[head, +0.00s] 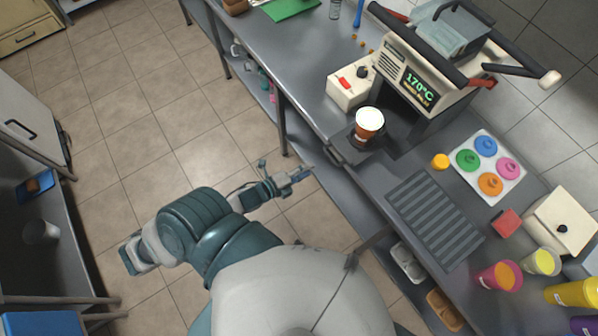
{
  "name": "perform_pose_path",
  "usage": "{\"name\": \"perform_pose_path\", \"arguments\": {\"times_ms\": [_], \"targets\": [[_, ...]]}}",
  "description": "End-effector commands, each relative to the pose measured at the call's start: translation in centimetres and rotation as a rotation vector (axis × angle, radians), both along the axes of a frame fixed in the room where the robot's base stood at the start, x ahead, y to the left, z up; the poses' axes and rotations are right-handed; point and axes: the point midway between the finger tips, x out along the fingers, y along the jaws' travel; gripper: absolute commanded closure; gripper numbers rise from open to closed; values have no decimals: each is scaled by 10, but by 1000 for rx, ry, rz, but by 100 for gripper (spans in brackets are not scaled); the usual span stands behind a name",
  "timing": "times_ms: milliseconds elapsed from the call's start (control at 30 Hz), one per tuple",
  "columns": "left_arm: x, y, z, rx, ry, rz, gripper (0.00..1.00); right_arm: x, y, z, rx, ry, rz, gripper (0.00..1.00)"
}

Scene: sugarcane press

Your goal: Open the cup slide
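The cup slide (345,147) is a dark flat tray at the front of the press machine (420,75), by the counter's edge. A small handle (335,155) shows at its front. An orange-brown cup with a pale top (369,122) stands upright on or just behind the slide; I cannot tell which. My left gripper (299,175) is off the counter's edge, a short way left of and below the handle, and apart from it. It looks empty, but its fingers are too small to tell open from shut. My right gripper is not in view.
A cream box with a red switch (350,85) stands left of the cup. To the right are a ribbed drain mat (435,220), a tray of coloured lids (516,181) and several bright cups. A lower shelf (340,190) runs under the counter.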

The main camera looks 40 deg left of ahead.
Motion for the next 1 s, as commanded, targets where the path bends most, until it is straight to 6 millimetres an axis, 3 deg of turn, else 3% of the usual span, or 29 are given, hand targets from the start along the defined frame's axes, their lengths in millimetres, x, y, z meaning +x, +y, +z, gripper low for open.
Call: {"name": "perform_pose_path", "arguments": {"times_ms": [200,833,933,1000], "targets": [[-25,9,4,0,3,0,62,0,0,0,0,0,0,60],[-27,10,5,-1,1,0,62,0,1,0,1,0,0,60],[-27,15,-7,-14,30,20,62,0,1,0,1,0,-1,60],[-28,24,-31,-45,86,63,62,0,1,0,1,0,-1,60]]}}
